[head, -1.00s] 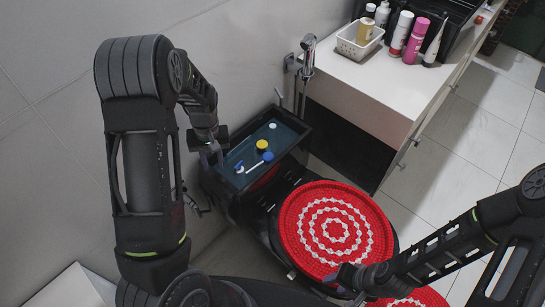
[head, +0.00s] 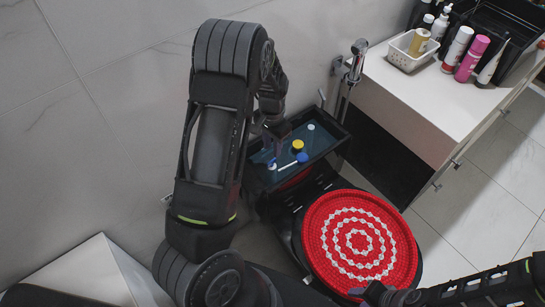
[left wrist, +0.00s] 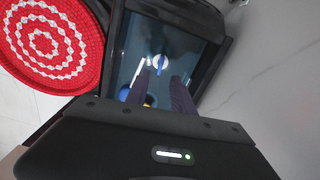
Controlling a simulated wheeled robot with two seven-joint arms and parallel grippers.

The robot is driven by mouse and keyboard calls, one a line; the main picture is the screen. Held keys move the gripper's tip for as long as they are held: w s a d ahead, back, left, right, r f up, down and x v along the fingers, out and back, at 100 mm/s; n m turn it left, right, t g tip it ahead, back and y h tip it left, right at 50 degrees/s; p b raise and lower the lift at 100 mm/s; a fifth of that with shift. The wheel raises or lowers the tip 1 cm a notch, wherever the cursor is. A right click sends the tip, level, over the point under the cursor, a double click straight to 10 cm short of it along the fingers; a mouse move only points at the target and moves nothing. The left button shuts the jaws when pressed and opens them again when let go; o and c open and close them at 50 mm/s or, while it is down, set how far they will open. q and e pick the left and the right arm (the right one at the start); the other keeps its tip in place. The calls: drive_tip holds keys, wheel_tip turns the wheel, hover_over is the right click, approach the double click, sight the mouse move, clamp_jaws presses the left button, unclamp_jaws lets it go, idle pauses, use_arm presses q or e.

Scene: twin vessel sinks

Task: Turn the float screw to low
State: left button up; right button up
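The open black toilet tank (head: 334,146) holds blue water and several small fittings. A yellow cap (head: 297,146), a blue knob (head: 303,157) with a thin white rod (head: 287,166), another blue piece (head: 272,163) and a white round piece (head: 311,127) show inside. I cannot tell which is the float screw. My left gripper (head: 272,150) is over the tank's left part. In the left wrist view its fingers (left wrist: 161,76) are apart and empty, pointing at a blue-and-white piece (left wrist: 160,62). My right gripper (head: 362,291) is at the lower right, near the seat; its fingers are unclear.
A red and white round seat cover (head: 322,236) lies in front of the tank. A white counter (head: 415,95) with a basket (head: 405,52) and several bottles stands at the right. A white box (head: 95,265) is at lower left.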

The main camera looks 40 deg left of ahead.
sight(272, 160)
use_arm(q)
wheel_tip(272, 160, down, 6)
drive_tip(key=shift+f, duration=0.2)
clamp_jaws()
idle(0.4)
